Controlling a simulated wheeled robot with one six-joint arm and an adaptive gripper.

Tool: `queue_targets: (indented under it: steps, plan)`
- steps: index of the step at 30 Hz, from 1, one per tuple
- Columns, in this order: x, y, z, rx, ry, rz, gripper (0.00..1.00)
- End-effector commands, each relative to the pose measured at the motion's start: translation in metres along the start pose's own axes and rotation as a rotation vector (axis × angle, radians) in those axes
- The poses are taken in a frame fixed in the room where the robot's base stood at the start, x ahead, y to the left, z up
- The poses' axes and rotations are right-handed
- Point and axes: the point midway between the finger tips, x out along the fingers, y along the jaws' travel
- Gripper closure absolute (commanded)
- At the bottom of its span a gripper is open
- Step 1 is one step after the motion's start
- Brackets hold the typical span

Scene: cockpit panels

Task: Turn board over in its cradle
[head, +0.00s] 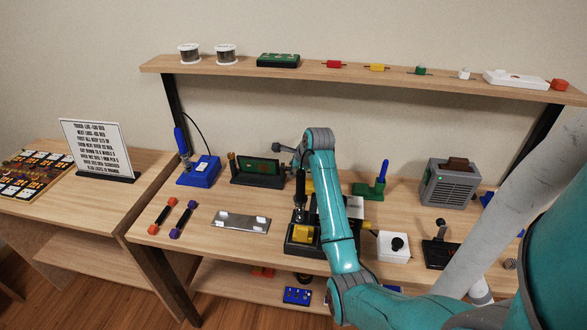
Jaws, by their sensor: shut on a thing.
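A green board (262,167) sits in a black cradle (258,181) at the back of the bench, left of my arm. It stands tilted up between the cradle's ends, and a brownish knob (231,157) shows at the left end. My arm rises from the lower right, and its grey wrist (318,139) is just right of the cradle. A small grey part of it reaches left, close to the board's upper right corner. My gripper's fingers are not clearly seen, and the cradle's right end is partly hidden. I cannot tell what the fingers touch.
A blue soldering station (199,171) stands left of the cradle. A black fixture with a yellow block (302,233) stands in front, by my forearm. A metal plate (240,222) and two tools (184,220) lie front left. A shelf (350,73) runs above.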

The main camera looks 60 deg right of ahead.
Motion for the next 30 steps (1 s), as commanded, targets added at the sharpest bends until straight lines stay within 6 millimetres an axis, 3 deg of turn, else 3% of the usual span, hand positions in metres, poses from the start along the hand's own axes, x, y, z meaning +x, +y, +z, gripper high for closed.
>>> queue_targets:
  steps: [4,5,8,20,30]
  plan:
    - [0.001,0.000,-0.001,0.001,0.002,0.002,0.99]
    - [0.001,0.000,-0.001,0.001,0.002,0.002,0.62]
    - [0.001,0.000,-0.001,0.001,0.001,0.002,0.39]
    - [-0.006,0.000,0.000,0.001,0.000,0.001,0.39]
    - [-0.064,-0.001,-0.001,0.001,0.000,-0.002,0.39]
